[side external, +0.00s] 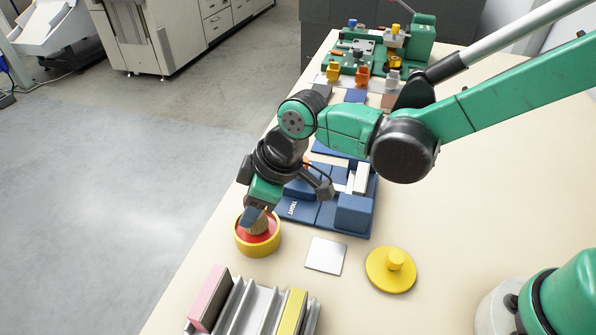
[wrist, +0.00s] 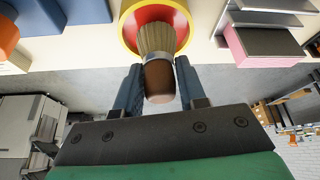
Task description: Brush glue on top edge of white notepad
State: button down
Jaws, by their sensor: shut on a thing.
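My gripper (side external: 256,214) is shut on a brush (wrist: 158,72) with a brown handle, a metal collar and tan bristles. In the side view it is over the round yellow pot (side external: 243,249) with a red inside, near the table's left edge. In the wrist view the bristles point into the pot (wrist: 127,36); their tips are hard to make out. A blue fixture (side external: 352,215) behind the pot holds a white block, which looks like the white notepad (side external: 359,178); my arm partly hides it.
A flat pale square (side external: 325,256) and a yellow knobbed lid (side external: 391,270) lie right of the pot. A grey slotted rack (side external: 251,308) in front holds a pink pad (side external: 209,298) and a yellow pad (side external: 291,312). A green fixture (side external: 420,40) stands at the far end. The table's right side is mostly clear.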

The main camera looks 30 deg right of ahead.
jog(key=shift+f, duration=0.55)
dwell(1.6)
jog(key=shift+r, duration=3.55)
